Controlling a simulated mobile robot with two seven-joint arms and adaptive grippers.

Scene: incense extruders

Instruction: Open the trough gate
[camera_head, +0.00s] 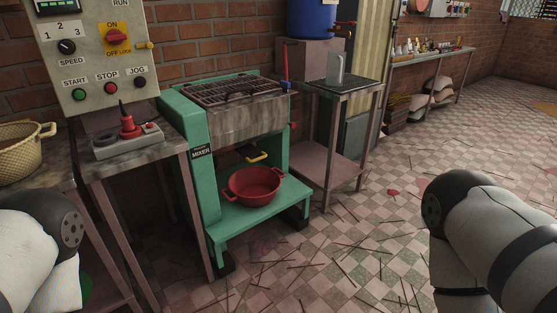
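A green mixer machine (192,171) stands at the centre, with a grey metal trough (245,121) under a dark grille (232,90). Below the trough, a small yellow handle (258,157) shows, which may belong to the gate; the gate plate itself is hard to make out in the shadow. A red basin (253,185) sits on the green shelf under the trough. A lever with a red upper part and blue end (286,84) stands at the trough's right back corner. Only my arm links show at the lower left and lower right; neither gripper is in view.
A small metal stand (345,88) holding a grey jug (335,70) is to the right. Sticks litter the open tiled floor (370,240).

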